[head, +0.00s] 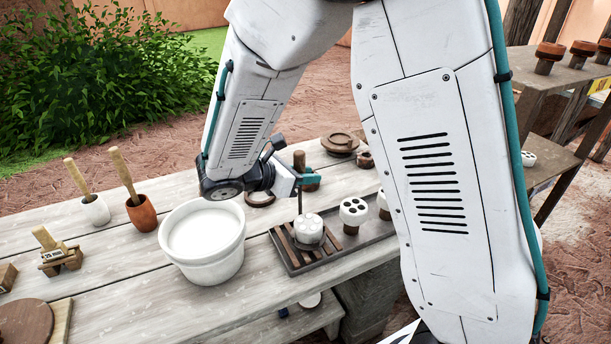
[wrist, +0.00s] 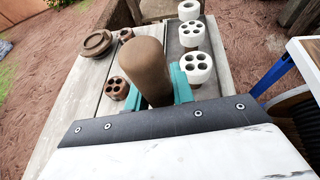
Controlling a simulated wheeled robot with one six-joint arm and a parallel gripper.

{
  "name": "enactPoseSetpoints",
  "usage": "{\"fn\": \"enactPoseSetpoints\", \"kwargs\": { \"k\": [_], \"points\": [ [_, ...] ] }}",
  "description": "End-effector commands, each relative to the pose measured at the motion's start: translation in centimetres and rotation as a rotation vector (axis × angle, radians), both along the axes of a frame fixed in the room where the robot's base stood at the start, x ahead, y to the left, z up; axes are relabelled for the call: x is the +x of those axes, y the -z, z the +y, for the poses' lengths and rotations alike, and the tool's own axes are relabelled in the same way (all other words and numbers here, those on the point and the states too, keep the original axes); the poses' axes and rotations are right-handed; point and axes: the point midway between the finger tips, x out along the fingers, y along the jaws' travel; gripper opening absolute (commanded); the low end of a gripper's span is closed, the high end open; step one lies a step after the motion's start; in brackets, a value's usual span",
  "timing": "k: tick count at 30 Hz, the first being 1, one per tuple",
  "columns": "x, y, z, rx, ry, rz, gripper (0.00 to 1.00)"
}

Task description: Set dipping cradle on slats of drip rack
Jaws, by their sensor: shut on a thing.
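The dipping cradle (head: 299,159) has a brown wooden handle, which also fills the middle of the wrist view (wrist: 147,68). Its thin dark rod runs down to a holder with a white glazed piece (head: 308,226) in it. My gripper (head: 308,181) is shut on the handle, with its teal fingers either side of it in the wrist view (wrist: 156,92). The cradle hangs upright over the drip rack (head: 284,247), a dark tray with brown wooden slats. Its lower end is at the slats, but I cannot tell whether it touches. The handle hides the lower cradle in the wrist view.
A white bucket (head: 203,265) of pale liquid stands left of the rack. White holed pieces (head: 354,211) stand on the tray's right part. Brown pieces (head: 340,144) lie behind. Two mortars with pestles (head: 140,213) and a wooden block (head: 55,256) stand at the left.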

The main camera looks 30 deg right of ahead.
Motion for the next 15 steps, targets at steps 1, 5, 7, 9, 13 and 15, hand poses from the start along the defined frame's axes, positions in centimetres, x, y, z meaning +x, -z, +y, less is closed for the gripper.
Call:
{"fn": "enactPoseSetpoints", "kwargs": {
  "k": [1,5,7,9,13,15],
  "points": [
    [0.01,0.34,0.01,0.0,-0.001,0.001,0.0],
    [0.02,0.34,0.02,0.0,-0.001,-0.001,0.0],
    [0.01,0.34,0.02,0.0,-0.001,-0.001,0.0],
    [-0.01,0.42,0.02,0.0,-0.001,-0.001,0.0],
    [-0.02,0.63,0.03,0.001,-0.001,-0.001,0.38],
    [-0.02,0.63,0.03,0.001,-0.001,-0.001,0.46]
  ]
}}
